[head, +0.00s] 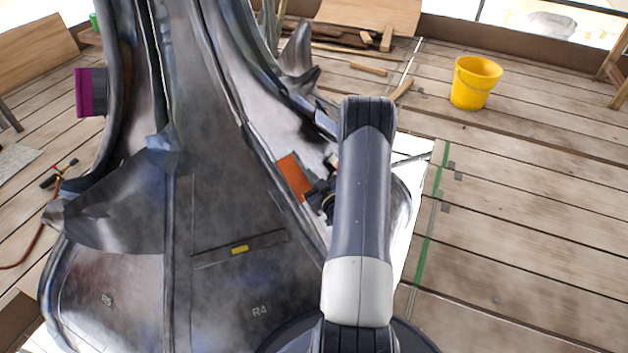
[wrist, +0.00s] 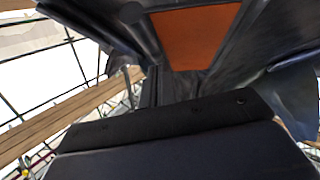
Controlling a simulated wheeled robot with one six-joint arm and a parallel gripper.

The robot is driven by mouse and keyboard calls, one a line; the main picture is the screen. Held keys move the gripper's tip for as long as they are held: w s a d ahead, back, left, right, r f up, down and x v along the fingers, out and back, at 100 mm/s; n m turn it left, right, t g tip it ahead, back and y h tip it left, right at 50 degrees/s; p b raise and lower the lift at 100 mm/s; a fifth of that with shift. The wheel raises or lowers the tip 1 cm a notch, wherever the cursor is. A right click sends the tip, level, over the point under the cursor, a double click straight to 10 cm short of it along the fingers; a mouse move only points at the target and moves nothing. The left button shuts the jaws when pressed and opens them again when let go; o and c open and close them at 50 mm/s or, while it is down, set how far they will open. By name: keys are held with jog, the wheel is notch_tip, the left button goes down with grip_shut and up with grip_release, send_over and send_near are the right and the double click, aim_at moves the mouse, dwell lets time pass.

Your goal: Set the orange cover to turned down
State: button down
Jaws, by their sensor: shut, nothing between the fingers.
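The orange cover (head: 294,177) is a small flat panel on the right flank of the grey metal spire (head: 215,180) in the head view. In the wrist view, the orange cover (wrist: 194,38) fills the top middle, framed by dark metal. My gripper (head: 319,197) is at the cover's lower right in the head view, close to it and partly hidden behind my arm. It is shut and empty. Whether it touches the cover cannot be told. A dark block of my wrist fills the lower part of the wrist view.
The spire has raised ribs and curled metal leaves (head: 298,62) near the cover. A yellow bucket (head: 475,83) stands on the plank floor at the right. A magenta block (head: 91,92) shows at the spire's left. The floor right of my arm is mostly clear.

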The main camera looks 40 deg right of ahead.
dwell(0.3)
jog(key=shift+w+d+f+y+b, duration=0.4)
jog(key=shift+f+y+b, duration=0.1)
jog(key=shift+y+b, duration=0.2)
jog(key=shift+w+d+f+b, duration=0.1)
jog(key=shift+w+f+b, duration=0.2)
jog(key=shift+b, duration=0.3)
jog(key=shift+r, duration=0.1)
